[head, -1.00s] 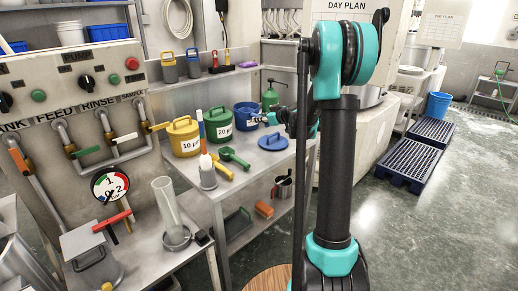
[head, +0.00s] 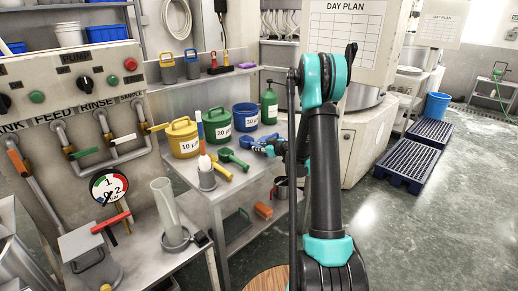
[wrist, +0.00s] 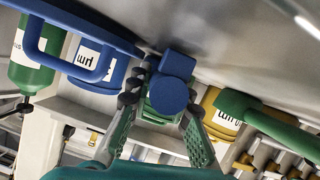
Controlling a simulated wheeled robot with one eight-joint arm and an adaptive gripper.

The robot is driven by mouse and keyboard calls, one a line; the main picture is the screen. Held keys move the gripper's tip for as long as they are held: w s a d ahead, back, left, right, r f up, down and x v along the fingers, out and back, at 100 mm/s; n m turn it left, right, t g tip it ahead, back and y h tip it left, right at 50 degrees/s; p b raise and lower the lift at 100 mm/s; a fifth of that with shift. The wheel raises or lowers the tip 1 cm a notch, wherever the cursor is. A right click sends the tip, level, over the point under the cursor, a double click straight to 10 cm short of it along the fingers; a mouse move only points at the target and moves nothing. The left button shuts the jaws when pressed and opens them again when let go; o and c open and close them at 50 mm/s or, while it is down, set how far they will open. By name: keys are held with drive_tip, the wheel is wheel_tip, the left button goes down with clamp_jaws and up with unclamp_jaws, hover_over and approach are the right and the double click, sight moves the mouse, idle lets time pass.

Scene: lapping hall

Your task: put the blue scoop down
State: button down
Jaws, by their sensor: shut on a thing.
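My gripper (wrist: 160,120) is shut on the blue scoop (wrist: 174,92), seen end-on between the two fingers in the wrist view. In the head view my gripper (head: 269,150) is low over the steel bench (head: 205,190), and the blue scoop (head: 247,142) points left from it. The scoop is close to the bench top; I cannot tell whether it touches. The green scoop (head: 232,158) and the yellow scoop (head: 221,171) lie on the bench just nearer and to the left.
A blue lid (wrist: 85,55) lies close beside my gripper. The yellow pot (head: 182,138), green pot (head: 217,125) and blue pot (head: 246,117) stand behind, with a green bottle (head: 269,108) to their right.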

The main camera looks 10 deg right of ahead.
drive_tip(key=shift+f, duration=0.15)
drive_tip(key=c, duration=1.4)
unclamp_jaws()
drive_tip(key=v, duration=1.1)
drive_tip(key=shift+s+d+r, duration=0.15)
drive_tip(key=shift+s+r, duration=0.1)
drive_tip(key=shift+s, duration=0.2)
drive_tip(key=s+a+m+g, duration=0.25)
drive_tip(key=s+a, duration=0.25)
drive_tip(key=s, duration=0.4)
drive_tip(key=s+d+f+m+g+h, duration=0.1)
drive_tip(key=s+f+m+g+h, duration=0.1)
drive_tip(key=s, duration=1.2)
drive_tip(key=s+d+f+m+g+h, duration=0.2)
drive_tip(key=s+m+g+h, duration=0.1)
drive_tip(key=s, duration=1.1)
drive_tip(key=shift+f+m+h, duration=0.35)
drive_tip(key=shift+m+h, duration=0.2)
drive_tip(key=shift+h, duration=0.45)
